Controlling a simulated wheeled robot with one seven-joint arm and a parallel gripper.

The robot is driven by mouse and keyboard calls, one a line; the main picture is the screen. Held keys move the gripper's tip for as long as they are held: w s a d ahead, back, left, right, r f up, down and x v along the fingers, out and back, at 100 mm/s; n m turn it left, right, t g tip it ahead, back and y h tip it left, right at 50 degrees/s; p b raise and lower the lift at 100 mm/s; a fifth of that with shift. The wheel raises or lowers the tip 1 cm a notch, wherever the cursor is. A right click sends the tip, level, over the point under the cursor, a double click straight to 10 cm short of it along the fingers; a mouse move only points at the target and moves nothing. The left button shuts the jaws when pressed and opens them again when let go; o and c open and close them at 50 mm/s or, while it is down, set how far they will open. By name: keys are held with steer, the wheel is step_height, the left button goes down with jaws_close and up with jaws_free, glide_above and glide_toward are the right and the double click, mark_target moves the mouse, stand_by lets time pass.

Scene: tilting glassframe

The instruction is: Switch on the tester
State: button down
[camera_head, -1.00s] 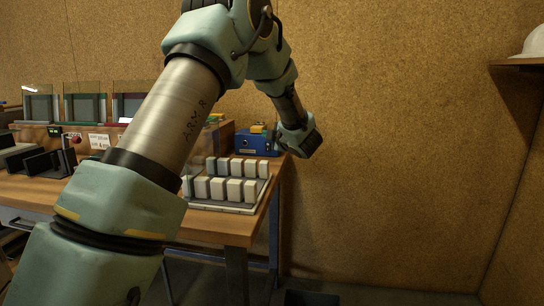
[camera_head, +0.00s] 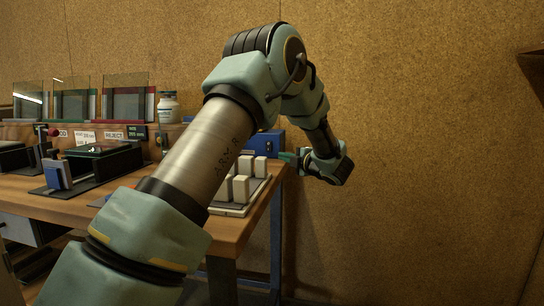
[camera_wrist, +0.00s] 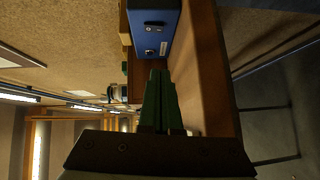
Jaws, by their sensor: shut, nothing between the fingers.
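A blue box (camera_head: 268,142), which appears to be the tester, stands at the right back of the bench, partly hidden by my arm.
White blocks (camera_head: 241,180) stand in a tray in front of the box, near the bench's right edge. Glass panes (camera_head: 126,98), a jar (camera_head: 167,107) and a black fixture (camera_head: 102,150) are farther left. The wall is close behind; free room lies right of the bench.

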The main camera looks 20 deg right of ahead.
steer(key=p, duration=0.1)
glide_toward(266, 150)
steer(key=a, duration=0.1)
steer(key=w+a, duration=0.1)
steer(key=a, duration=0.2)
steer(key=shift+w, duration=0.4)
steer(key=shift+w+d+f+p, duration=0.1)
steer(key=shift+w+d+p, duration=0.15)
steer(key=shift+w, duration=0.3)
steer(key=shift+w+d+f+p, duration=0.1)
steer(key=shift+w+d+p, duration=0.05)
steer(key=shift+w+d, duration=0.3)
steer(key=shift+w+d+f, duration=0.1)
steer(key=shift+w+d, duration=0.05)
steer(key=shift+w, duration=0.3)
steer(key=shift+w+d+f, duration=0.1)
steer(key=shift+w+d, duration=0.05)
steer(key=shift+w, duration=0.3)
steer(key=shift+w+d+f+t+b, duration=0.1)
steer(key=shift+w+f+t+b, duration=0.15)
steer(key=shift+b, duration=0.7)
steer(key=shift+r, duration=0.2)
steer(key=shift+s+r+p, duration=0.1)
steer(key=shift+r+p, duration=0.05)
steer(key=shift+p, duration=0.4)
